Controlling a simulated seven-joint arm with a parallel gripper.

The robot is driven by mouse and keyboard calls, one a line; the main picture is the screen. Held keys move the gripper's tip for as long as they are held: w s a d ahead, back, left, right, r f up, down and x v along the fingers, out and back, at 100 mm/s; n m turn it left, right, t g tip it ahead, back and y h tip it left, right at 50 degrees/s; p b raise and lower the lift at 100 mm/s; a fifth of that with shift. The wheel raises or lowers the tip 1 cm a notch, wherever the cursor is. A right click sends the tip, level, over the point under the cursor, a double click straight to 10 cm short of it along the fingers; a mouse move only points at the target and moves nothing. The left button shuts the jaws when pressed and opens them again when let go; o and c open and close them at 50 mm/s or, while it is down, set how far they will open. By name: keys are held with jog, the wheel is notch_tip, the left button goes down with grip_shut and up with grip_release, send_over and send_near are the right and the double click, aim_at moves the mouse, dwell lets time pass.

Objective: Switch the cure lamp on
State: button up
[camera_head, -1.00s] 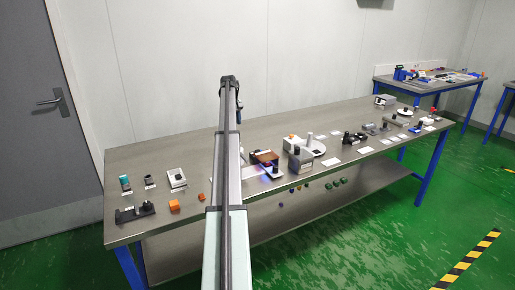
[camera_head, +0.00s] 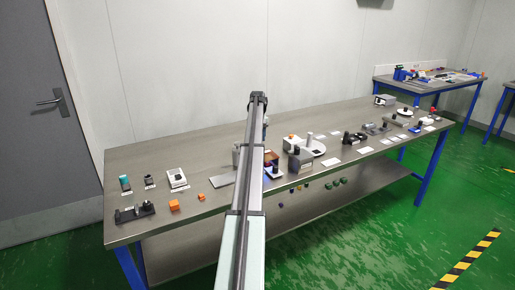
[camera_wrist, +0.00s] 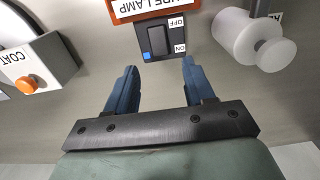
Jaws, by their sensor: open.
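The cure lamp switch (camera_wrist: 157,40) is a dark rocker on a black plate at the top centre of the wrist view. OFF and ON labels stand at its right, with a small blue patch near its lower left. An orange-framed label reading "...URE LAMP" (camera_wrist: 140,8) is above it, cut off by the frame edge. My gripper (camera_wrist: 157,68) is open and empty. Its two blue fingers point toward the switch plate, one on each side of the switch in the picture; contact is not visible. In the head view my arm hides the gripper and the switch.
A grey box marked COAT (camera_wrist: 50,60) with an orange button is left of the switch in the wrist view. A white cylinder with a knob (camera_wrist: 240,38) is close at right. Several small devices and orange cubes (camera_head: 174,205) stand along the steel bench (camera_head: 140,160).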

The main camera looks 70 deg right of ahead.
jog(key=shift+f, duration=2.8)
jog(key=shift+c, duration=0.2)
grip_shut()
jog(key=shift+s+a+t+h, duration=0.2)
jog(key=shift+a+t+h, duration=0.1)
jog(key=shift+t+h, duration=0.1)
jog(key=shift+d+r, duration=0.1)
jog(key=shift+o, duration=0.2)
grip_release()
